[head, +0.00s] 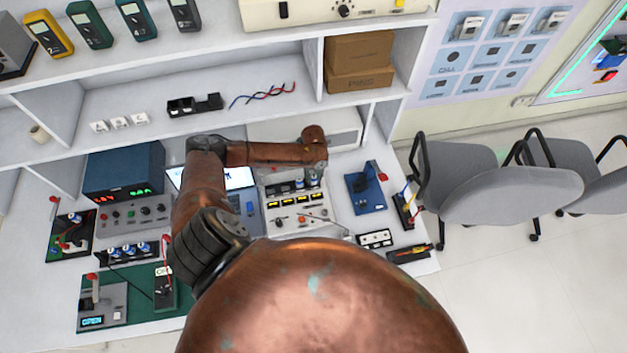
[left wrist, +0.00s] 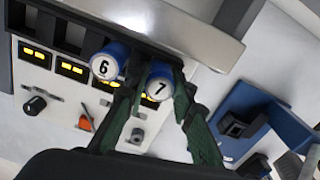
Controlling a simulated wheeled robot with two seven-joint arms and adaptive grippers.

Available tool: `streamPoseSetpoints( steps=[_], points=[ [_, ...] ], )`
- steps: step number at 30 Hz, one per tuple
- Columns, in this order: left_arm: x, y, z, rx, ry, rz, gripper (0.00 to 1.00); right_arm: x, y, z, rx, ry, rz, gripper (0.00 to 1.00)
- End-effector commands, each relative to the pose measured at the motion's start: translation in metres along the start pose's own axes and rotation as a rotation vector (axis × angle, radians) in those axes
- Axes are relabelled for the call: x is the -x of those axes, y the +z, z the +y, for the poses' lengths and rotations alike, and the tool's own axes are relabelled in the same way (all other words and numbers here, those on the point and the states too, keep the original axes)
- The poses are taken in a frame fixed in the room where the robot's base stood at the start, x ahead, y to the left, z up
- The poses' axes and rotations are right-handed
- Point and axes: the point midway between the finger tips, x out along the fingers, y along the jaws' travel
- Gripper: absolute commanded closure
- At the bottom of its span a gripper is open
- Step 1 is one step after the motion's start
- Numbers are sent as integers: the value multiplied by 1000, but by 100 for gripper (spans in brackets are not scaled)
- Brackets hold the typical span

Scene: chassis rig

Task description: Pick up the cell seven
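Cell seven (left wrist: 158,82) is a blue cylinder with a white end marked 7. In the left wrist view it stands between the green fingers of my left gripper (left wrist: 160,92), which lie against its two sides. It appears still in line with the rig's row, beside cell six (left wrist: 103,67). In the head view my left gripper (head: 314,162) points down over the right part of the chassis rig (head: 290,215), and its fingers are hard to make out. My right gripper is not in view.
A blue stand (head: 364,192) is right of the rig, and a laptop (head: 240,178) is left of it. A grey case (head: 345,128) stands close behind. Shelves (head: 240,105) rise at the back. Chairs (head: 490,185) are at the right.

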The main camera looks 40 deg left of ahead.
Motion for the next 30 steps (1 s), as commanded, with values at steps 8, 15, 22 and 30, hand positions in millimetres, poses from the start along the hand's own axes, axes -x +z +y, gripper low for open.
streamPoseSetpoints(
  steps=[8,15,22,30],
  points=[
    [0,0,0,1,0,0,100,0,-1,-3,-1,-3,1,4],
    [0,0,0,1,0,0,100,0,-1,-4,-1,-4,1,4],
    [8,1,0,0,-2,0,100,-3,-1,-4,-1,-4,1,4],
    [44,-10,4,-2,-2,0,100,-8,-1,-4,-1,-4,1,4]
  ],
)
